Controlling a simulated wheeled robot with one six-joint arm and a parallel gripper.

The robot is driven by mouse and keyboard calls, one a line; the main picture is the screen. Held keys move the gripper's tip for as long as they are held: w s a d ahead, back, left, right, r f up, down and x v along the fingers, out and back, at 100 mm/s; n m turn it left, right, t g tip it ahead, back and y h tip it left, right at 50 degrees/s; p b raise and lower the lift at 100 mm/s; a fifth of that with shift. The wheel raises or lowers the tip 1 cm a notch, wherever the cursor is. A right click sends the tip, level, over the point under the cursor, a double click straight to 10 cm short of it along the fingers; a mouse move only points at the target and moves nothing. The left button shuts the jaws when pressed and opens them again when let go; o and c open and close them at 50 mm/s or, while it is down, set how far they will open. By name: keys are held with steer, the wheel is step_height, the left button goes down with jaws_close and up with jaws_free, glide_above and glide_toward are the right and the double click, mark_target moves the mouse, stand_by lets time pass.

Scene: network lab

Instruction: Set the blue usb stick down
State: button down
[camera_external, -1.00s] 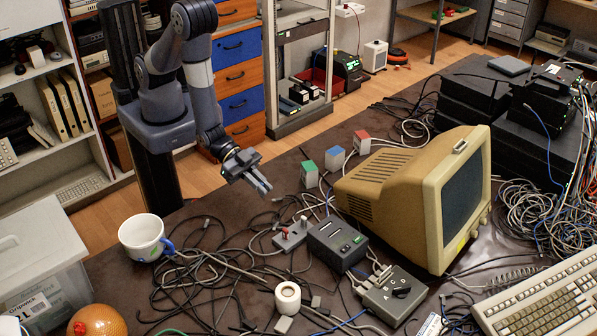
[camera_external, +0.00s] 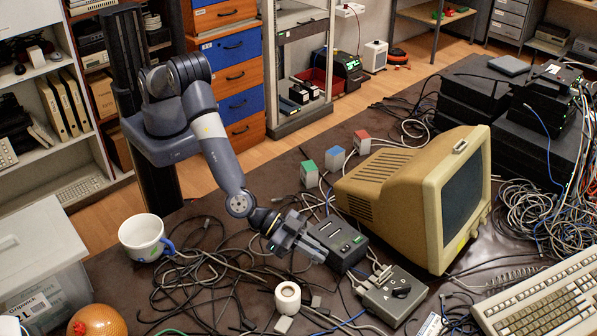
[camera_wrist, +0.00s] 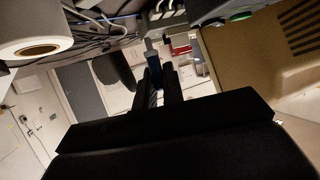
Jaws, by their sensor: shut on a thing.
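My gripper (camera_external: 318,254) is low over the table, at the front left of a dark grey box with slots (camera_external: 338,240). The blue usb stick (camera_wrist: 154,66) shows in the wrist view between the two dark fingers (camera_wrist: 160,88), its light metal end pointing away from them. The fingers are shut on it. In the external view I cannot make out the stick at the fingertips, nor whether it touches anything.
The beige monitor (camera_external: 400,190) is behind right. Loose cables and a white mug (camera_external: 142,236) are on the left.

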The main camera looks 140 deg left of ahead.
steer(key=b, duration=0.6)
glide_above(312, 284)
steer(key=f, duration=0.6)
steer(key=shift+w+f, duration=0.3)
steer(key=shift+w, duration=0.1)
steer(key=shift+f+b, duration=0.35)
steer(key=shift+f, duration=0.15)
steer(key=shift+s+f+b, duration=0.3)
steer(key=shift+f+b, duration=0.1)
steer(key=shift+f, duration=0.3)
steer(key=c, duration=1.5)
jaws_free()
steer(key=shift+o, duration=0.2)
steer(key=shift+s, duration=0.1)
steer(key=v, duration=0.3)
steer(key=r+v, duration=0.1)
steer(key=v, duration=0.6)
steer(key=shift+r+b, duration=0.4)
